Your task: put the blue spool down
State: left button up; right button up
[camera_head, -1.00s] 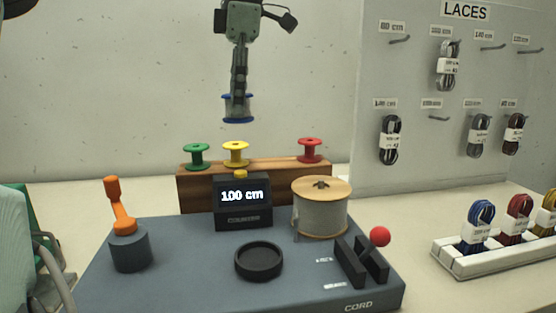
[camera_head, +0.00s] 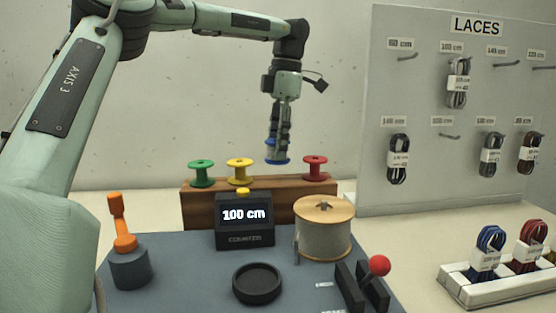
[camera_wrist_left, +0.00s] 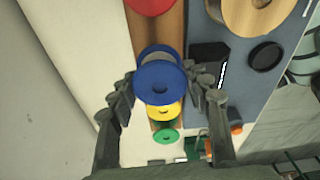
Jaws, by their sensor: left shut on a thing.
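The blue spool (camera_head: 277,161) is in my left gripper (camera_head: 278,145), above the wooden rack (camera_head: 260,200). In the head view it hangs between the yellow spool (camera_head: 239,169) and the red spool (camera_head: 315,167), a little above the rack top. The left wrist view shows the blue spool (camera_wrist_left: 160,82) between the two fingers, with the rack below it. The green spool (camera_head: 201,172) stands at the rack's left end. The fingers hide much of the blue spool in the head view. My right gripper is not in view.
In front of the rack stand the counter box (camera_head: 245,222), a cord reel (camera_head: 323,228), an orange-handled crank (camera_head: 122,240) and a black round dish (camera_head: 258,284). A lace board (camera_head: 455,190) stands at the right, with a white lace tray (camera_head: 470,292) before it.

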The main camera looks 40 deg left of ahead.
aim_at(278, 162)
pick_arm(q)
jog(key=shift+w+f, duration=0.15)
jog(key=shift+f, duration=1.9)
jog(key=shift+f, duration=0.2)
jog(key=o, duration=1.3)
jog(key=shift+c, duration=0.2)
jog(key=shift+r, duration=0.1)
jog(key=r, duration=0.8)
jog(key=w+r, duration=0.1)
jog(key=r, duration=0.3)
jog(key=shift+d+r, duration=0.1)
jog(key=shift+d, duration=0.3)
